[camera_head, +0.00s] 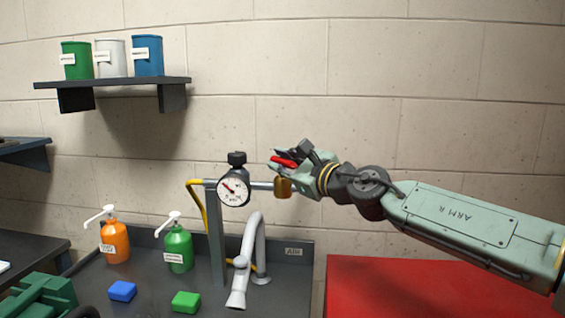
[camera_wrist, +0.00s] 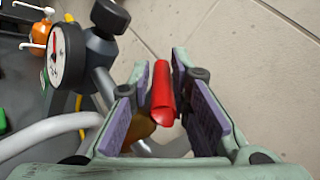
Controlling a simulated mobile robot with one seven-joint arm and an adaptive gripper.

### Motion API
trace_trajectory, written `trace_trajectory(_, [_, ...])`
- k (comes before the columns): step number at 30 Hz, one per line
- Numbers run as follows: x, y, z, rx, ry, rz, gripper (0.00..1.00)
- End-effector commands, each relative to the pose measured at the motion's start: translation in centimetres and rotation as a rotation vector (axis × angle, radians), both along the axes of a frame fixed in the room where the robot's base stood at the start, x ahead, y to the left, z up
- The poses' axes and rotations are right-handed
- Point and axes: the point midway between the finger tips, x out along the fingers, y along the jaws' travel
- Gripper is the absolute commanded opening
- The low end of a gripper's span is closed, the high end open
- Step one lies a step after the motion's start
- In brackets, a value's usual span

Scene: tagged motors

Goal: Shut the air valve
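The air valve has a red lever handle (camera_head: 284,161) above a brass body (camera_head: 283,189) at the right end of a horizontal pipe. My gripper (camera_head: 291,164) is at the handle, reaching in from the right. In the wrist view the red handle (camera_wrist: 162,95) stands between my two open fingers, with a gap to the pad on each side. The brass body (camera_wrist: 140,131) shows partly behind the left finger. A white-faced pressure gauge (camera_head: 235,188) sits on the same pipe, left of the valve; it also shows in the wrist view (camera_wrist: 66,54).
A black knob (camera_head: 237,158) tops the gauge, close left of my gripper. Below are a grey curved tap (camera_head: 252,250), an orange bottle (camera_head: 114,242), a green bottle (camera_head: 179,249), and blue (camera_head: 122,291) and green (camera_head: 186,302) blocks. A red surface (camera_head: 400,290) lies beneath my arm.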

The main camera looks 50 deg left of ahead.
Motion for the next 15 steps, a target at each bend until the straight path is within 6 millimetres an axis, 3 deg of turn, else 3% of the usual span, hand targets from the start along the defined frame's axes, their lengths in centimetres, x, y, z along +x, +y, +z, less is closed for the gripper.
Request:
trace_trajectory(6, [0.25,-0.07,0.14,0.003,-0.001,-0.005,0.00])
trace_trajectory(15, [0.35,-0.10,0.22,0.005,-0.001,-0.009,0.00])
